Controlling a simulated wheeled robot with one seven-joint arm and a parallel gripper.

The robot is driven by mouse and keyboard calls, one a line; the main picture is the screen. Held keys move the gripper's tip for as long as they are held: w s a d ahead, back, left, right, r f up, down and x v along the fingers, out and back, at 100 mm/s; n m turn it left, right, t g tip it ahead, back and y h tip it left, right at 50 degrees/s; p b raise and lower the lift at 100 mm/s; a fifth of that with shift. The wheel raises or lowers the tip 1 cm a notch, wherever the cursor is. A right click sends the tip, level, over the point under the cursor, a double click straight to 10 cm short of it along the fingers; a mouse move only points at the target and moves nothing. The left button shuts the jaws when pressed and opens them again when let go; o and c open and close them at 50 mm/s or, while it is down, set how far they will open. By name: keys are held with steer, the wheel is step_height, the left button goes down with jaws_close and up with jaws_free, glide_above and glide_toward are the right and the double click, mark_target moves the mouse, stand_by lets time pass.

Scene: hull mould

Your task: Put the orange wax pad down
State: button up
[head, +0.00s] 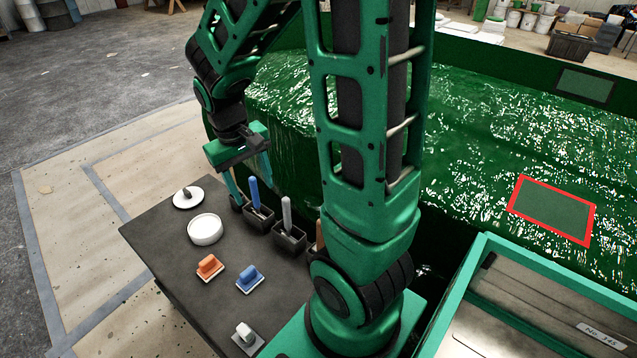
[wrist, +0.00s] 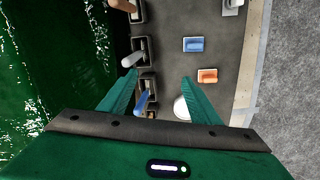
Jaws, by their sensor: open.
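The orange wax pad (head: 209,267) rests on the dark table top, on a pale base with its orange grip up. It also shows in the wrist view (wrist: 208,76), to the right of my fingers and apart from them. My gripper (head: 254,188) is open, with its fingers spread and nothing held between them. It hangs over the table's hull-side edge, close to a blue-handled tool (head: 254,192) standing in a dark holder. In the wrist view the open fingers (wrist: 158,84) show with that blue handle between them, lower down.
A blue pad (head: 249,279) lies beside the orange one, and a grey-white pad (head: 246,336) nearer. A white round tub (head: 205,231) and a white disc (head: 189,198) stand farther left. A white-handled tool (head: 287,214) stands in a holder. The glossy green hull mould (head: 470,140) lies behind.

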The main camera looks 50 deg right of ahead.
steer(key=s+d+r+m, duration=0.1)
steer(key=s+r, duration=0.3)
steer(key=s, duration=0.5)
steer(key=s+d+r+m+y, duration=0.1)
steer(key=s+d+r+m, duration=0.1)
steer(key=s, duration=0.7)
steer(key=shift+d+r+m+y, duration=0.3)
steer(key=shift+d+r, duration=0.25)
steer(key=shift+r, duration=0.35)
steer(key=shift+o, duration=0.5)
